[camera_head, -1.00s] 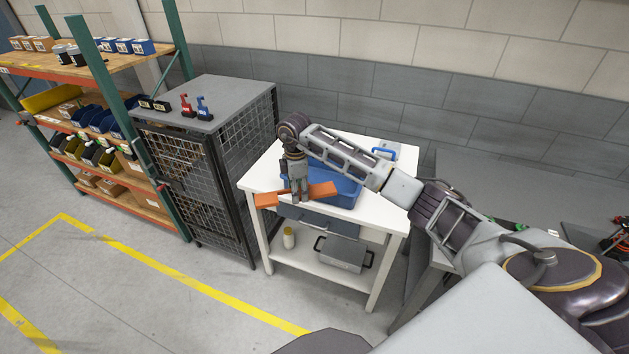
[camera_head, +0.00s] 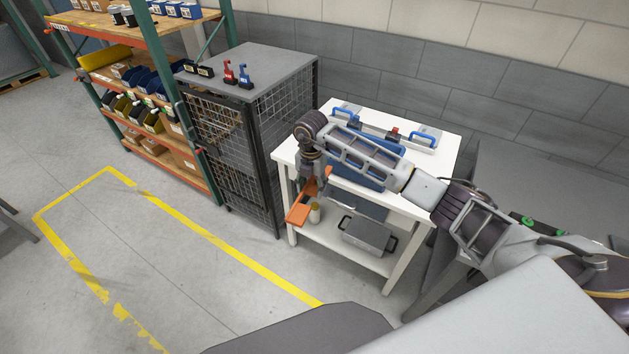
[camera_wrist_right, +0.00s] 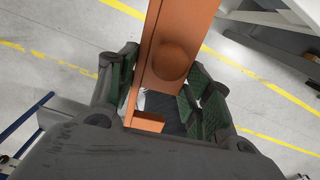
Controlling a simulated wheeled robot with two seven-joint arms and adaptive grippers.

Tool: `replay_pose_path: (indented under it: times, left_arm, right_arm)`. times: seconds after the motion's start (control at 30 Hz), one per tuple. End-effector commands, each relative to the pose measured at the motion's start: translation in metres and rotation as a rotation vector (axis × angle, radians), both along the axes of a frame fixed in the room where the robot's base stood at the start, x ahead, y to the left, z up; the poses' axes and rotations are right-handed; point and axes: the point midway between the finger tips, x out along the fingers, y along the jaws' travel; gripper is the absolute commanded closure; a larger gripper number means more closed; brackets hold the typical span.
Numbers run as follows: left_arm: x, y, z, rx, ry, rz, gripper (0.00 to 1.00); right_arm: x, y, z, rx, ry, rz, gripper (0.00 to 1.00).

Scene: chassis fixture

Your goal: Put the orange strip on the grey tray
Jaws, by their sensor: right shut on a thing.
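The orange strip (camera_head: 298,213) is held by my right gripper (camera_head: 311,188) at the table's front left edge, with its near end reaching down toward the floor side. In the right wrist view the strip (camera_wrist_right: 180,45) lies between the green-padded fingers of my right gripper (camera_wrist_right: 165,92), which is shut on it; floor shows beneath. A grey tray-like container (camera_head: 368,236) with dark handles sits on the table's lower shelf, right of the strip and apart from it. My left gripper is not in view.
The white table (camera_head: 440,165) carries a blue bin (camera_head: 365,172), partly hidden by my right arm, and a grey piece with blue handles (camera_head: 385,130). A mesh cabinet (camera_head: 285,110) stands left. Floor in front is clear.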

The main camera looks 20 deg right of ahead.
Motion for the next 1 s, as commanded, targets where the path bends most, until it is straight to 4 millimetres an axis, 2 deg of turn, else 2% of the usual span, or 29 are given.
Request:
replay_pose_path:
  times: [1.0]
  left_arm:
    - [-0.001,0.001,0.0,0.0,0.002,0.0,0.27]
  right_arm:
    - [-0.029,0.035,-0.043,0.0,0.003,1.063,0.8]
